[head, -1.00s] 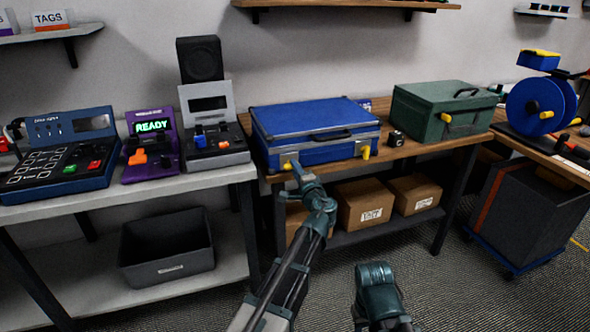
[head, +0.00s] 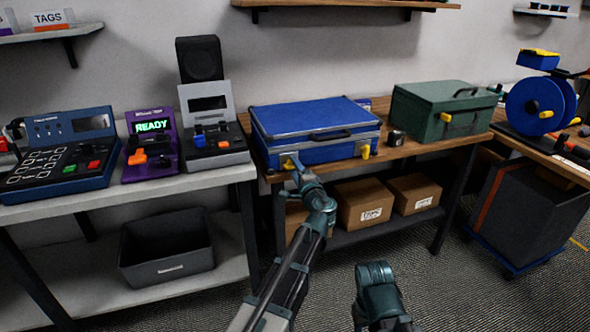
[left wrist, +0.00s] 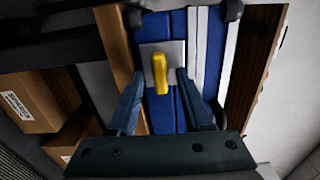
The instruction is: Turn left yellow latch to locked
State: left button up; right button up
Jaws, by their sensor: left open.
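The left yellow latch (head: 287,165) is on the front of the blue case (head: 320,118), near its left end. In the left wrist view the yellow latch handle (left wrist: 158,78) sits on a pale metal plate, its long side nearly along the picture's vertical and slightly tilted. My left gripper (head: 296,168) is at the latch in the head view. In the left wrist view its two fingers are apart, one on each side of the handle, with gaps visible. A second yellow latch (head: 365,152) is near the case's right end.
The blue case rests on a wooden bench (head: 402,152) beside a green case (head: 443,112) and a small dark object (head: 397,138). Cardboard boxes (head: 363,204) stand on the shelf below. Devices stand on the grey bench at left. My right arm shows at the bottom.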

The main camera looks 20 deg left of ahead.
pick_arm(q)
jog(key=v, duration=1.4)
